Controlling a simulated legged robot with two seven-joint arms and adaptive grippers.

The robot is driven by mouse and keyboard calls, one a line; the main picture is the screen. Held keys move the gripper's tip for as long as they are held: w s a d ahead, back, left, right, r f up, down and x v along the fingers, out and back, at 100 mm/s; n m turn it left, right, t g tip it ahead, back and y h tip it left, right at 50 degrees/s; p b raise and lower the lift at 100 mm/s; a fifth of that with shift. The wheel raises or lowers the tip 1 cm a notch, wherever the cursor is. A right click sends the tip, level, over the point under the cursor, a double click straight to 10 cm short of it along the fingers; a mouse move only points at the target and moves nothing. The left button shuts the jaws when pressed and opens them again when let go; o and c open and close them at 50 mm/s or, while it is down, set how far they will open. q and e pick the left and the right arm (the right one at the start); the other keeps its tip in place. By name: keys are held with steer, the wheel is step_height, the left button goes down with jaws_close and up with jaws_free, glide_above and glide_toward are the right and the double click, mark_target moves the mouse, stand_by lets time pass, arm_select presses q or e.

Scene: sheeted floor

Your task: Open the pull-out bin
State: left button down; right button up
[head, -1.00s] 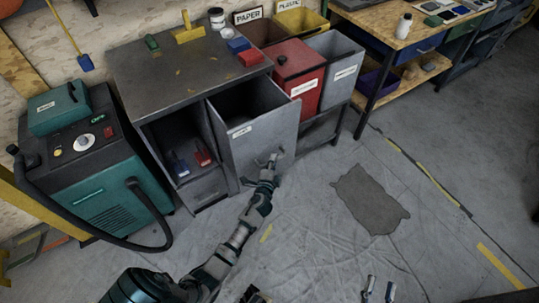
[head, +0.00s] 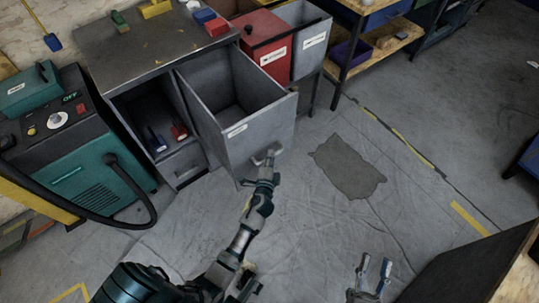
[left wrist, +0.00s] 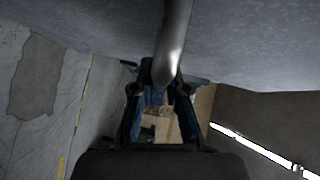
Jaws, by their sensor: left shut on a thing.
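The grey pull-out bin (head: 262,138) stands well out from the metal cabinet (head: 170,45) in the head view, and its empty inside shows from above. My left gripper (head: 267,156) is at the bin's front, shut on its handle. In the left wrist view the handle (left wrist: 174,45) is a curved metal bar running down between the fingers of my left gripper (left wrist: 160,95). The bin's grey front fills the top of that view. My right gripper (head: 374,274) is low in the head view, over the floor, with its two fingers apart and nothing between them.
A red bin (head: 267,42) and a grey bin (head: 306,40) stand right of the cabinet. A teal machine (head: 75,150) with a black hose is at the left. A dark panel (head: 465,265) is at the lower right. The floor before the bin is clear, with a dark patch (head: 346,167).

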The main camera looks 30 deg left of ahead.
arm_select(q)
steer(key=shift+s+d+f, duration=0.1)
steer(key=shift+s+f, duration=0.1)
steer(key=shift+f, duration=0.15)
steer(key=c, duration=1.4)
jaws_free()
steer(key=shift+o, duration=1.1)
steer(key=shift+w+a+r, duration=0.1)
steer(key=shift+a, duration=0.2)
steer(key=v, duration=1.2)
arm_select(e)
steer(key=shift+s+f, duration=0.1)
steer(key=shift+f, duration=0.05)
steer(key=shift+d, duration=0.1)
